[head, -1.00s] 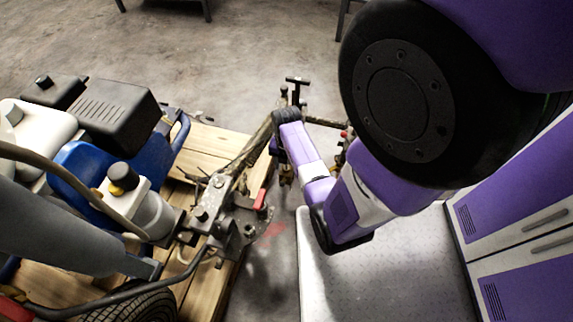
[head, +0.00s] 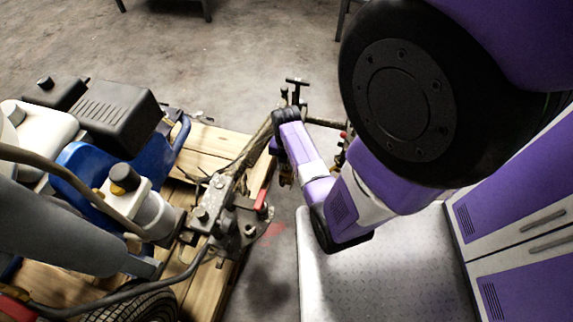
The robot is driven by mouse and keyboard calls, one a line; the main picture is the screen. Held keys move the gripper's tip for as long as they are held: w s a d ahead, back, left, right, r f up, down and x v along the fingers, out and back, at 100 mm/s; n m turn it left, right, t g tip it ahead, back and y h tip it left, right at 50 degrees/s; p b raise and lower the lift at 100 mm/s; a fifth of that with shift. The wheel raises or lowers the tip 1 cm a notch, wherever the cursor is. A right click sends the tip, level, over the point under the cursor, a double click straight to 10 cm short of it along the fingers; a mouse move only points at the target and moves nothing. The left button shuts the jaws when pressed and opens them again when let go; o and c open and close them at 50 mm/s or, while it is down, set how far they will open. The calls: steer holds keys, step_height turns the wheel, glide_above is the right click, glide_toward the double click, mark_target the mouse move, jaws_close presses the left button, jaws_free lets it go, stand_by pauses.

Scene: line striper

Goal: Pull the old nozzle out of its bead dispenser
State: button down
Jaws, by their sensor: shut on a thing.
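The end of my arm reaches over the far end of the line striper's arm, where my gripper (head: 277,150) shows only as a small dark shape under the purple wrist. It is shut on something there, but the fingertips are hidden. The bead dispenser and the old nozzle cannot be made out clearly. Small brass-coloured and dark fittings (head: 286,176) show just below my gripper, partly behind my forearm. Whether the nozzle is still seated or out cannot be told from this view.
The line striper, with its blue body (head: 85,165) and black engine cover (head: 118,117), stands on a wooden pallet (head: 207,145) at left. The concrete floor (head: 250,50) behind is open.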

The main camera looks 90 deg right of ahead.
steer(key=shift+r+p, duration=0.5)
steer(key=shift+p, duration=0.05)
steer(key=shift+r+p, duration=2.6)
steer(key=shift+p, duration=0.15)
steer(key=shift+a, duration=0.1)
